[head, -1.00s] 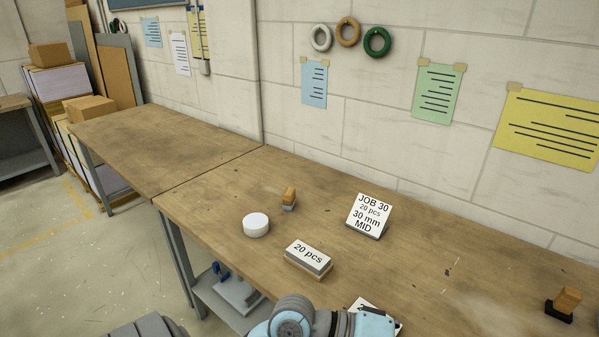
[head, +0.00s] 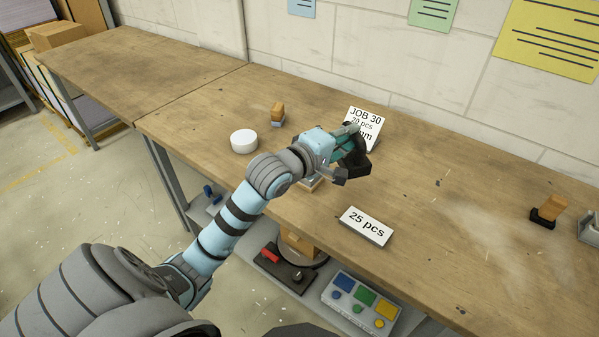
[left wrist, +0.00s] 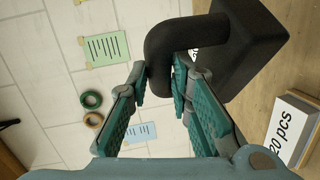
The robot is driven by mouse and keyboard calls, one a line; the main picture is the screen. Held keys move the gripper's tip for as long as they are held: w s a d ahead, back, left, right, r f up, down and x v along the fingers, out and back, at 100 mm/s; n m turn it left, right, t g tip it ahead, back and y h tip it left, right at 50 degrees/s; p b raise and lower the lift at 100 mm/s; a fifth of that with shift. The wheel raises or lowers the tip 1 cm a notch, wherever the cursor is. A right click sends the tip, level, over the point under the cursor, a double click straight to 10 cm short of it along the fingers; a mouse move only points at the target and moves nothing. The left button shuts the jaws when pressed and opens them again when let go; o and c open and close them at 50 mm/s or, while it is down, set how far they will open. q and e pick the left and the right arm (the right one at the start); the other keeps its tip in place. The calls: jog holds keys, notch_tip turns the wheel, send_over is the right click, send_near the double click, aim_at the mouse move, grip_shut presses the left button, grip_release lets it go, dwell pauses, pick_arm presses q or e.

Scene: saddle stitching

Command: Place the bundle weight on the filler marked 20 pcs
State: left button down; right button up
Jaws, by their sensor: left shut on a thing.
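My left gripper (head: 350,148) is shut on the curved handle of the black bundle weight (head: 355,168). The weight, a dark block with a bar handle, also shows in the left wrist view (left wrist: 255,45), with the handle between the fingers (left wrist: 165,75). The filler marked 20 pcs (left wrist: 293,128) lies on the bench at the right of the left wrist view. In the head view only a bit of this filler (head: 313,184) shows, behind my left wrist. The weight appears raised above the bench, beside the filler. My right gripper is not in view.
A filler marked 25 pcs (head: 366,227) lies nearer the front edge. The JOB 30 card (head: 364,122) stands behind the weight, partly hidden. A white round tub (head: 244,141) and a wooden-handled stamp (head: 278,113) stand to the left. The bench right of the weight is mostly clear.

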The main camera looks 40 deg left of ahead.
pick_arm(q)
jog(key=w+a+r+n+g+y+b, duration=0.1)
jog(key=a+r+n+y, duration=0.35)
jog(key=a, duration=0.35)
jog(key=w+a+r+n+g+y+b, duration=0.1)
jog(key=a+r+n+y+b, duration=0.15)
jog(key=a+y, duration=0.45)
jog(key=shift+h, duration=0.75)
jog(key=f+b, duration=0.1)
jog(key=f, duration=0.8)
jog(key=f+b, duration=0.1)
jog(key=f, duration=0.8)
jog(key=shift+a+f, duration=0.2)
jog(key=shift+f, duration=0.05)
jog(key=c, duration=1.7)
grip_release()
jog(key=shift+f, duration=0.15)
jog(key=shift+o, duration=1.3)
jog(key=shift+s+d, duration=0.1)
jog(key=shift+s, duration=0.1)
jog(key=v, duration=1.1)
jog(key=shift+s+d+p, duration=0.2)
jog(key=shift+s+p, duration=0.1)
